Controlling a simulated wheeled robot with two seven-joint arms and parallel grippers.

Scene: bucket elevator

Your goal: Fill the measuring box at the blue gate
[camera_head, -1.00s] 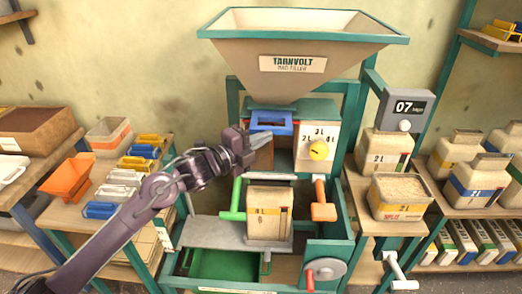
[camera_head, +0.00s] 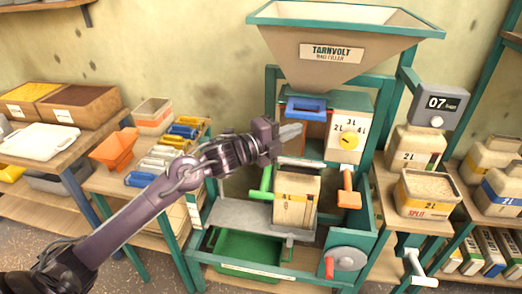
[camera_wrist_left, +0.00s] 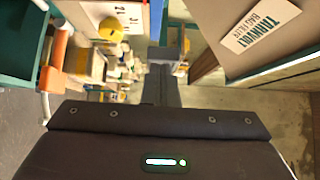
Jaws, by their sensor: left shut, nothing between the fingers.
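The Tarnvolt bag filler's hopper (camera_head: 345,52) stands above a blue gate (camera_head: 306,110) in the head view. My left gripper (camera_head: 291,131) is shut and empty, just below and in front of the blue gate; I cannot tell whether they touch. Its closed fingers also show in the left wrist view (camera_wrist_left: 163,80). A dial plate with a yellow knob (camera_head: 349,140) marked 2 L, 3 L and 4 L sits right of the gate. The measuring box's inside and fill level are not visible. A tan bag (camera_head: 296,198) stands upright below. My right gripper is out of view.
A green handle (camera_head: 262,185) and an orange handle (camera_head: 348,190) flank the bag. A grey display (camera_head: 438,105) reads 07. An open filled bag (camera_head: 428,190) stands on the right shelf. An orange scoop-like funnel (camera_head: 115,149) lies left.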

